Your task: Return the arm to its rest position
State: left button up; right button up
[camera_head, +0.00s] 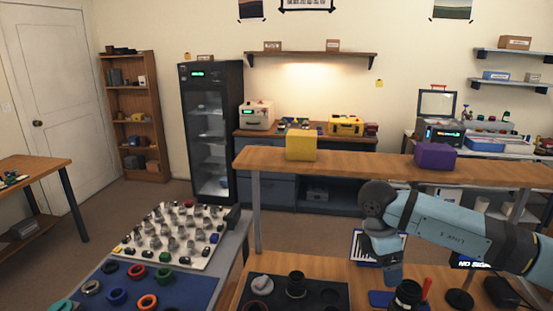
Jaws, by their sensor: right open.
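My right arm, pale blue and dark grey, comes in from the right edge, bends at a round dark joint and hangs down over the wooden workbench. My right gripper (393,281) is at its lower end, pointing down just left of a black lens barrel (407,295). The fingers are small and hard to make out, and I see nothing held between them. I cannot tell whether the gripper touches the bench. My left gripper and arm are not in view.
A dark tray (335,292) with lens parts lies left of the gripper. A raised wooden shelf (370,163) carries a yellow box (301,145) and a purple box (435,156) behind the arm. A blue mat (190,291) with coloured rings and a white board (131,249) are at left.

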jog(key=s+a+f+n+g+y, duration=0.2)
jog(key=s+a+f+n+y, duration=0.3)
jog(key=a, duration=0.5)
jog(key=s+a+r+t+y+p, duration=0.1)
jog(key=s+a+r+y, duration=0.1)
jog(key=s+a+y, duration=0.5)
jog(key=s+a+r+t+y+p, duration=0.1)
jog(key=s+a+y, duration=0.1)
jog(key=a+y, duration=0.8)
jog(key=d+f+m+t+h, duration=1)
jog(key=d+m+t, duration=0.1)
jog(key=m+t, duration=0.65)
jog(key=s+d+f+m+g+h, duration=0.1)
jog(key=s+d+f+g+h, duration=0.1)
jog(key=s+f, duration=0.4)
jog(key=s+d+f+m+g+h+p, duration=0.1)
jog(key=s+d+f+g+h, duration=0.2)
jog(key=s+d+f, duration=0.3)
notch_tip(320, 180, down, 2)
jog(key=shift+s+f+h, duration=0.1)
jog(key=shift+s+h, duration=0.2)
jog(key=shift+h, duration=0.5)
